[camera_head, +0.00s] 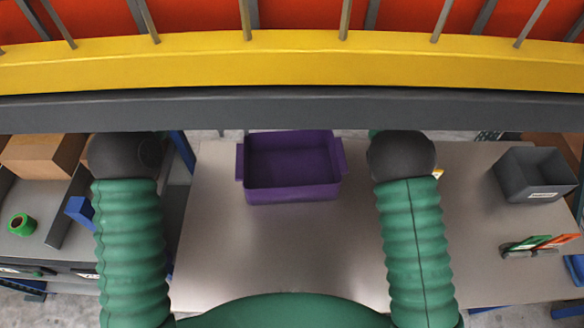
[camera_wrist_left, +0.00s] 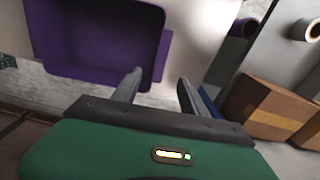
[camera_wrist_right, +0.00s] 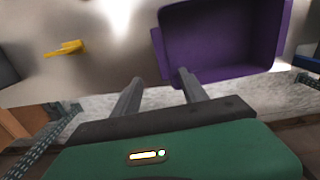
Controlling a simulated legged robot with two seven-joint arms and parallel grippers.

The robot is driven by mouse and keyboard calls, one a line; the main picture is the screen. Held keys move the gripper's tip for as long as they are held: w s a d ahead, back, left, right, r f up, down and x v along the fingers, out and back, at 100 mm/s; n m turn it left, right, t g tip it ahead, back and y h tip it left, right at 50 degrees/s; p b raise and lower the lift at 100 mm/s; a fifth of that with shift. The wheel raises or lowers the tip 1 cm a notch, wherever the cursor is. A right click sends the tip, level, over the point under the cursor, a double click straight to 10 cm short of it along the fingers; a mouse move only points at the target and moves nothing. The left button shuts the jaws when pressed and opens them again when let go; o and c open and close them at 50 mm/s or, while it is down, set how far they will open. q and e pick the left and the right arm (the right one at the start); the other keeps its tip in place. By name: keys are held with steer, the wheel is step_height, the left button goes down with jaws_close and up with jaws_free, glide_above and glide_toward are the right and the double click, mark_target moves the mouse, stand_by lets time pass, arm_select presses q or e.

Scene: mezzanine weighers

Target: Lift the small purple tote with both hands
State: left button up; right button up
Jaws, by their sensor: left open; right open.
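The small purple tote (camera_head: 293,195) stands upright on the pale table, empty, with a handle on its left and right sides. In the head view my forearms reach forward on either side of it; the grippers' fingers are hidden there. In the left wrist view my left gripper (camera_wrist_left: 160,76) is open and empty, its fingertips pointing toward the tote's handle (camera_wrist_left: 164,56). In the right wrist view my right gripper (camera_wrist_right: 158,76) is open and empty, its fingertips pointing toward the other handle (camera_wrist_right: 157,54). Neither gripper holds the tote; the exact gap is unclear.
A grey bin (camera_head: 536,178) and several small tools (camera_head: 540,243) lie on the right of the table (camera_head: 260,260). A cardboard box (camera_head: 42,154) and green tape roll (camera_head: 22,224) are at left. A yellow and grey beam (camera_head: 290,108) crosses the head view.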

arm_select(q)
glide_above(240, 160)
steer(key=f, duration=0.8)
steer(key=shift+s+a+f, duration=0.15)
steer(key=shift+a+f, duration=0.05)
arm_select(e)
glide_above(341, 153)
steer(key=f, duration=0.8)
steer(key=shift+s+a+f, duration=0.1)
steer(key=shift+s+a, duration=0.1)
steer(key=shift+a, duration=0.1)
arm_select(q)
steer(key=f, duration=0.7)
steer(key=shift+d, duration=0.3)
arm_select(e)
steer(key=f, duration=0.7)
steer(key=shift+w+d, duration=0.15)
steer(key=shift+d, duration=0.15)
arm_select(q)
steer(key=shift+f, duration=0.15)
arm_select(e)
steer(key=shift+f, duration=0.2)
arm_select(q)
steer(key=shift+a, duration=0.15)
arm_select(e)
steer(key=shift+a, duration=0.1)
arm_select(q)
jaws_close()
arm_select(e)
jaws_close()
